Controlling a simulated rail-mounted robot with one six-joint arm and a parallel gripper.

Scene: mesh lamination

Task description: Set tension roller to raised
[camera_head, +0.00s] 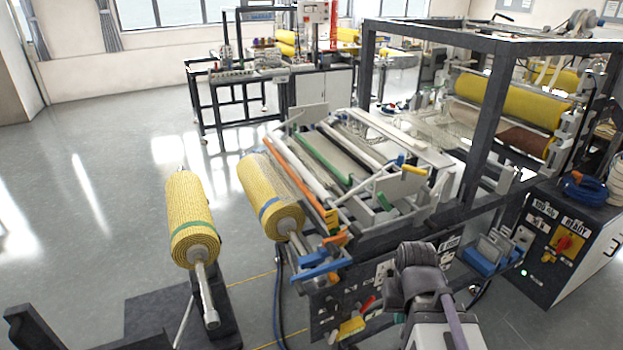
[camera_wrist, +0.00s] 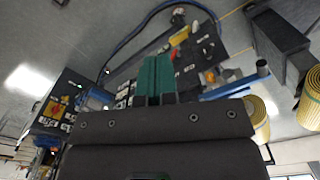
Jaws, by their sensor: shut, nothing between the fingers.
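The laminating machine (camera_head: 385,245) stands in the middle of the head view with several parallel rollers across its top, among them an orange-ended one (camera_head: 300,185), a white one (camera_head: 308,172) and a green one (camera_head: 333,160). I cannot tell which is the tension roller or whether it is raised. Coloured handles sit around the machine: yellow (camera_head: 413,170), orange (camera_head: 335,239), blue (camera_head: 318,268) and red (camera_head: 367,303). My gripper (camera_wrist: 153,76) shows in the wrist view as two teal fingers, shut together and empty, in front of the machine's dark panel. My arm hides part of the front panel in the head view.
Two yellow mesh rolls, one on a stand (camera_head: 190,215) and one at the machine's left end (camera_head: 268,200), are at left. A dark frame (camera_head: 500,110) rises at right, beside a control cabinet (camera_head: 565,235) with a red switch. Open floor (camera_head: 90,200) lies at far left.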

